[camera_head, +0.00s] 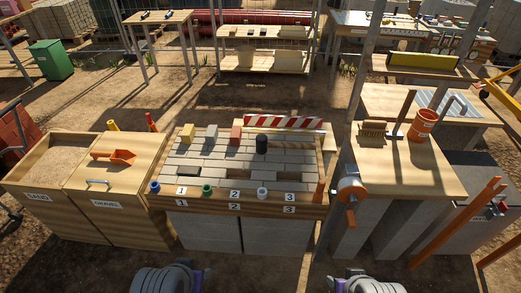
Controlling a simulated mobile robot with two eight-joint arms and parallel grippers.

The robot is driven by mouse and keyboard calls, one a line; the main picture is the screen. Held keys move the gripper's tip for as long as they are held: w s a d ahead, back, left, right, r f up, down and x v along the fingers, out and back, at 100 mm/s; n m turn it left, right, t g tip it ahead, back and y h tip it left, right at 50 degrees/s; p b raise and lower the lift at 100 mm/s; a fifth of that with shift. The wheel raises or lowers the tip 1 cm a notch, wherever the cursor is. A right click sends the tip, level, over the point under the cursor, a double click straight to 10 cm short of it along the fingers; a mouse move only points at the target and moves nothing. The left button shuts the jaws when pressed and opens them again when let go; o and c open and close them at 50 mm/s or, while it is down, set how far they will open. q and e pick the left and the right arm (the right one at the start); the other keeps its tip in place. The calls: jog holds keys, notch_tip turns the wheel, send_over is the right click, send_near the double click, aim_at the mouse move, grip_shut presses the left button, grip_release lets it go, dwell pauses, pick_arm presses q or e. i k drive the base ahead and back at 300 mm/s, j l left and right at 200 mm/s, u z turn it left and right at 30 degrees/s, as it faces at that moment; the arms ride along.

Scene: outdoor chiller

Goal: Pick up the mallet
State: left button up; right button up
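A black cylinder (261,145) stands on the paved top of the middle workbench (245,205), right of its centre. It may be the mallet's head, but I cannot make out a handle, so I cannot be sure. Parts of my two arms show at the bottom edge, in front of the benches and well short of the black cylinder. No gripper fingers are visible.
Grey, yellowish and red blocks (236,135) stand along the paving's back. Small colored rolls (207,189) line its front. Sand and gravel bins (60,185) are left. The right table (400,155) holds a brush (373,129) and an orange bucket (423,125).

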aim_at(262, 144)
jog(key=i+l+z, duration=0.45)
jog(key=i+z, duration=0.2)
jog(key=i, duration=0.2)
jog(key=i+l+z, duration=0.1)
jog(key=i+z, duration=0.2)
jog(key=i, duration=0.15)
